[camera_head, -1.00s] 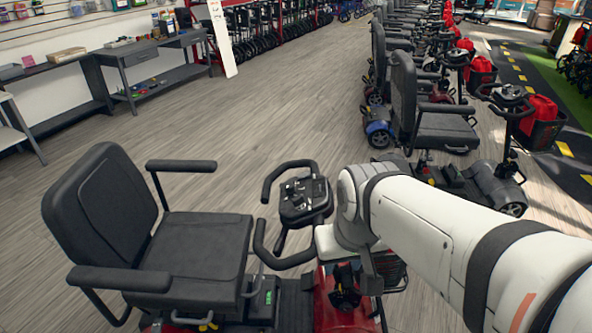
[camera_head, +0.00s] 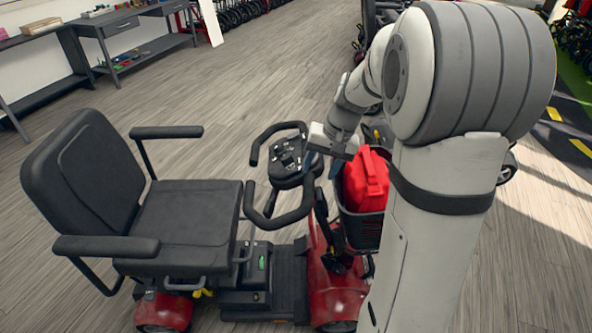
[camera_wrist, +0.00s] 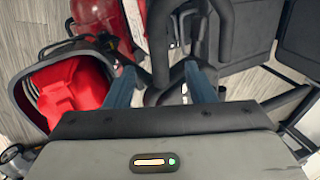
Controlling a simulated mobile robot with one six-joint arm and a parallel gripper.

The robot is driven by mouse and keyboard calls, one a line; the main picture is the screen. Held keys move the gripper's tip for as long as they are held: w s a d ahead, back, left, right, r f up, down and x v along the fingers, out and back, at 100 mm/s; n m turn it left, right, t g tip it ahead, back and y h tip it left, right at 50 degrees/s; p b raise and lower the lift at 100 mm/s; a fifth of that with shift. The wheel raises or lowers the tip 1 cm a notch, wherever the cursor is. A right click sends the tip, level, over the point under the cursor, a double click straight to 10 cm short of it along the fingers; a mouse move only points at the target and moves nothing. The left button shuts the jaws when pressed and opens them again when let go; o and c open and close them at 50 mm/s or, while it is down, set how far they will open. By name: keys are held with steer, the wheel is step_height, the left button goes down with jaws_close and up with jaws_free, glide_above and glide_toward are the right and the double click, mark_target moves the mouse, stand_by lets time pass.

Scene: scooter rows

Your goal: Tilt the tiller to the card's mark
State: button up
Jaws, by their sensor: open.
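The tiller (camera_head: 290,160) is a black column head with a control panel and looped handlebars. It stands between the seat and the front basket of a red scooter. My gripper (camera_head: 320,167) is beside the tiller head, on its basket side. In the wrist view, my gripper (camera_wrist: 160,72) has its two blue fingers spread apart. Black bars of the tiller (camera_wrist: 165,40) show beyond and between the fingertips. I cannot tell whether any finger touches them. I cannot make out the card or its mark in either view.
The black seat (camera_head: 185,215) with armrests is left of the tiller. Grey workbenches (camera_head: 135,45) stand at the back left. The wood floor (camera_head: 230,95) behind the scooter is clear.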

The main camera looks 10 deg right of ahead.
mark_target(310, 187)
steer(key=shift+w+d+f, duration=0.25)
steer(key=shift+w+f, duration=0.45)
steer(key=shift+f, duration=0.05)
steer(key=x, duration=0.7)
steer(key=shift+a+f, duration=0.2)
steer(key=shift+c, duration=0.4)
jaws_close()
